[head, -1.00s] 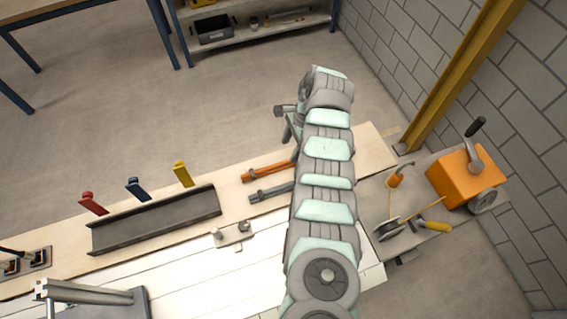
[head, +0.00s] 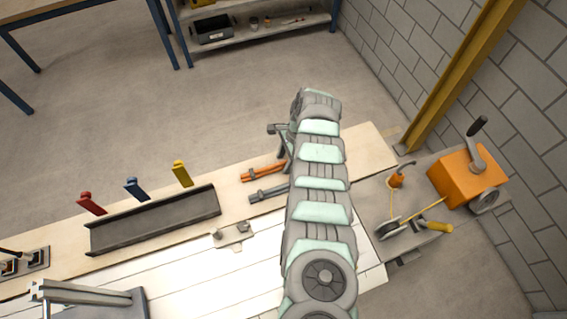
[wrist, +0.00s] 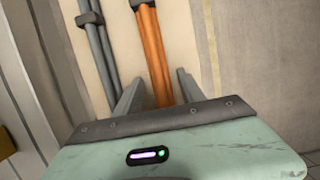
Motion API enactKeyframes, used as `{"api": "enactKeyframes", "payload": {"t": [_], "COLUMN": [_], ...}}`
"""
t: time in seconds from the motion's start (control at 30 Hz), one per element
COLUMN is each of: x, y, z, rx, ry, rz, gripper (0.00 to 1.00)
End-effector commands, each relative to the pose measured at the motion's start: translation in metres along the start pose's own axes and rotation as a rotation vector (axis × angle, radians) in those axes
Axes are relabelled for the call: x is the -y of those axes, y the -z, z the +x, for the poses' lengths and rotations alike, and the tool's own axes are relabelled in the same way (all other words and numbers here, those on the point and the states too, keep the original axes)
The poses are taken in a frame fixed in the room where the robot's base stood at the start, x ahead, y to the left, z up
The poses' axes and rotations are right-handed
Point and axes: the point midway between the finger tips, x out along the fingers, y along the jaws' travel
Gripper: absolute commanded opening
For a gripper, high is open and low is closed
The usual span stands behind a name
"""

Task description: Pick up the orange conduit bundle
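The orange conduit bundle (head: 262,172) lies on the pale wooden bench, with a grey clamp near its left end. Its right end is hidden behind my arm in the head view. In the wrist view the orange bundle (wrist: 152,45) runs up the picture between my two fingers. My gripper (wrist: 159,76) is open, with one finger on each side of the bundle's line. I cannot tell how high the fingers are above it. In the head view my gripper is mostly hidden by the arm.
A grey conduit bundle (head: 268,193) lies close beside the orange one; it also shows left of my fingers in the wrist view (wrist: 97,45). A dark metal channel (head: 155,220) with red, blue and yellow pieces behind it is further left. An orange winch (head: 466,177) stands at right.

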Motion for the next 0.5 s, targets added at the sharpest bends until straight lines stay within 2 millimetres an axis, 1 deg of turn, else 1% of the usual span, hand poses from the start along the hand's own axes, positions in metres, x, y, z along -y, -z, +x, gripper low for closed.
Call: {"api": "enactKeyframes", "payload": {"t": [0.03,0.07,0.5], "x": [0.0000,0.0001,0.0001], "y": [0.0001,0.0001,0.0002], "z": [-0.0001,-0.0001,-0.0003], "rx": [0.000,0.000,0.000], "ry": [0.000,0.000,0.000], "rz": [0.000,0.000,0.000], "gripper": [0.42,0.39,0.03]}}
